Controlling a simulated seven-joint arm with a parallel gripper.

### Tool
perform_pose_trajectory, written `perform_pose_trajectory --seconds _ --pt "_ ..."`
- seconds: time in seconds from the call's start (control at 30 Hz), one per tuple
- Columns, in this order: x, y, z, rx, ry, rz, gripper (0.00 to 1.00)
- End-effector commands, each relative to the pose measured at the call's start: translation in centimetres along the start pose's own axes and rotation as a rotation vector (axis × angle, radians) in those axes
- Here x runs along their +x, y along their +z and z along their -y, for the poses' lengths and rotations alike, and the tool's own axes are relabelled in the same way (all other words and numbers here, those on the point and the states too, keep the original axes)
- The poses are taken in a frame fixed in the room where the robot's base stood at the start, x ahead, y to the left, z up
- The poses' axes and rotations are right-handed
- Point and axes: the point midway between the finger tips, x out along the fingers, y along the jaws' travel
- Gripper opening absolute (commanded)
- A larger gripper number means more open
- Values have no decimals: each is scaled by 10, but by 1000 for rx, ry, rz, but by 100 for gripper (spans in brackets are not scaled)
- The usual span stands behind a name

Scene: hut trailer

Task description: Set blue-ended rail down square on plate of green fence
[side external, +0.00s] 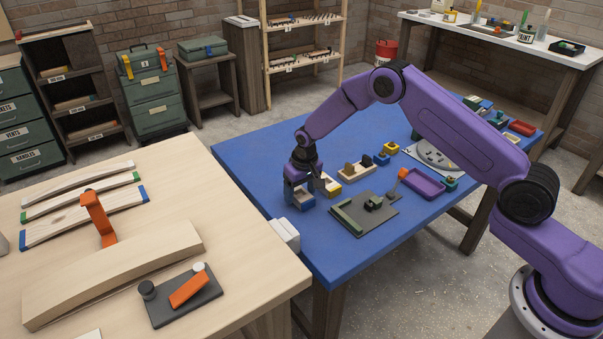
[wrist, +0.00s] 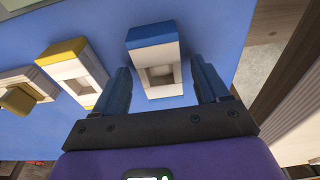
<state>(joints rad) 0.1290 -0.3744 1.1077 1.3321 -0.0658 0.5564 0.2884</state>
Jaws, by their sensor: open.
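A small pale block-like rail with a blue end (side external: 303,203) is on the blue table, under my gripper (side external: 303,184). In the wrist view the blue-ended rail (wrist: 153,38) shows a blue bar, a pale body and a square recess. My gripper (wrist: 160,66) is open, with one finger on each side of the rail. A gap shows beside the fingers; contact cannot be told. The dark plate (side external: 377,223) lies flat to the right, with the green fence (side external: 347,218) along its left side and a small dark clamp-like part (side external: 373,203) on it. The plate is outside the wrist view.
A yellow-ended rail (side external: 331,187) stands close beside; it also shows in the wrist view (wrist: 66,50). Behind are a wooden-topped block (side external: 357,169) and a purple tray (side external: 422,184). A pale workbench (side external: 235,262) with long rails adjoins at left. The table's far left is clear.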

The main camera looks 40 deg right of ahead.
Motion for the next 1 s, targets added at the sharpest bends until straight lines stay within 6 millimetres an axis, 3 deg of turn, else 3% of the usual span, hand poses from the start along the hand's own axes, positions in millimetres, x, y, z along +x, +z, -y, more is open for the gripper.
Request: perform_pose_trajectory --seconds 0.17,0.33,0.7,1.0 --pt "-22 -1 0 0 0 -2 74" --pt "-57 -1 9 -2 -1 -4 74" --pt "-133 -1 9 0 -2 -5 74" --pt "-170 -1 9 -1 -1 -1 74"
